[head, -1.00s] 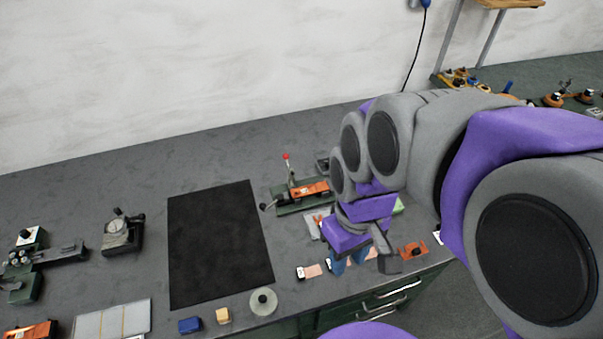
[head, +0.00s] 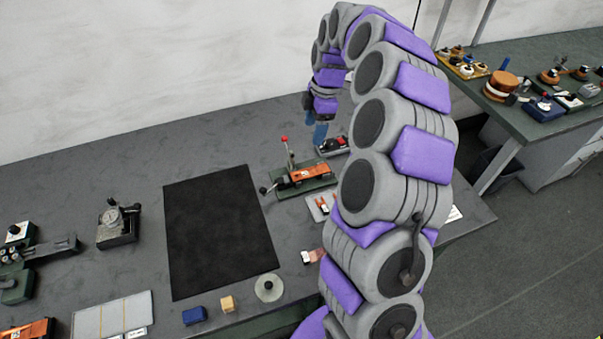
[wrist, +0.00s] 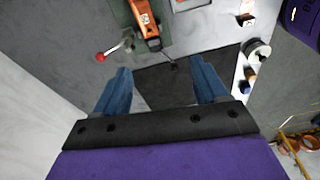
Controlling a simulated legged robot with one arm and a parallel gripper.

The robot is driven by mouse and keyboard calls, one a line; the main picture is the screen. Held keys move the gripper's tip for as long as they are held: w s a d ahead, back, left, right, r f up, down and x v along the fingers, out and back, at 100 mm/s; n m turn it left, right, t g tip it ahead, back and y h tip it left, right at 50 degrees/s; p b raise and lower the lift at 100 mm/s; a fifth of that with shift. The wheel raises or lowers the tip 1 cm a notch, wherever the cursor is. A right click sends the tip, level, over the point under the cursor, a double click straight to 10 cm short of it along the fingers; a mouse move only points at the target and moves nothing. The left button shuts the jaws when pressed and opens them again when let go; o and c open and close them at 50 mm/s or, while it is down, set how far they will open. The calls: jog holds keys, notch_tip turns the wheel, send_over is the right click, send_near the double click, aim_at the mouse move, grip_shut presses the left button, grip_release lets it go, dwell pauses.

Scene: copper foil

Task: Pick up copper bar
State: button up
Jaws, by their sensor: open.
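A small flat copper-coloured piece with a white-and-dark end (head: 313,256) lies near the front edge of the bench, partly hidden by my arm. It seems to be a copper bar, but it is too small to be sure. A similar piece shows at the top right of the wrist view (wrist: 246,12). My gripper (head: 320,131) is raised over the back of the bench, behind the lever tool and well away from the copper piece. In the wrist view its blue fingers (wrist: 162,86) are wide apart with nothing between them.
An orange-and-green lever tool (head: 306,178) with a red knob stands right of a black mat (head: 218,230). A blue block (head: 194,316), a tan block (head: 227,304) and a pale disc (head: 268,288) sit along the front edge. A second bench (head: 540,125) holds several items.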

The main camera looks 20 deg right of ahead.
notch_tip(320, 180, down, 3)
jog(key=w+d+n, duration=0.1)
jog(key=w+d, duration=0.2)
jog(key=b, duration=0.3)
send_over(310, 172)
jog(key=d, duration=0.1)
notch_tip(310, 172, down, 11)
jog(key=shift+s+f, duration=0.1)
jog(key=shift+f, duration=0.1)
jog(key=shift+a+f+b, duration=0.2)
jog(key=shift+f+b, duration=0.7)
jog(key=shift+f, duration=2.05)
jog(key=c, duration=1.3)
jog(key=shift+r, duration=0.1)
